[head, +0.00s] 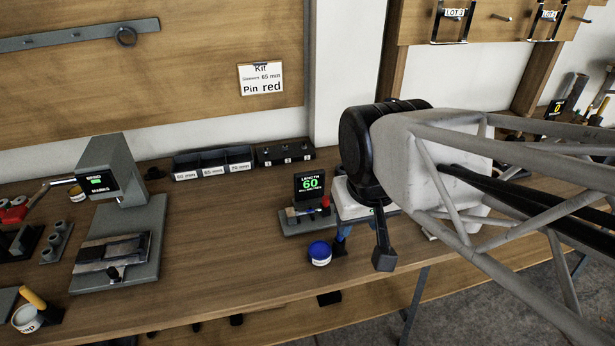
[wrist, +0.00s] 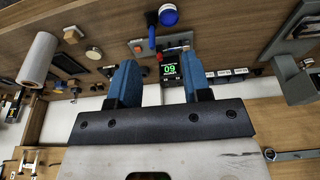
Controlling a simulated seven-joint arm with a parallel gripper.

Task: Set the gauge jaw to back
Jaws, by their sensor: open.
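The gauge (head: 311,184) stands on the bench at the middle of the head view, with a lit green "60" on its dark display. Its low grey base (head: 293,228) carries small red (head: 325,201) and blue parts. I cannot tell which part is the jaw or how it is set. In the wrist view the gauge display (wrist: 171,70) appears upside down between my fingers. My gripper (wrist: 160,68) is open and empty, with two blue fingers pointing towards the gauge. In the head view my arm hides most of the gripper; a blue finger shows just right of the gauge.
A round blue-topped tin (head: 319,253) stands in front of the gauge. Dark open bins (head: 212,163) and a black block (head: 284,154) stand behind it. A grey press-like station (head: 120,180) is at the left. Bare bench lies between this station and the gauge.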

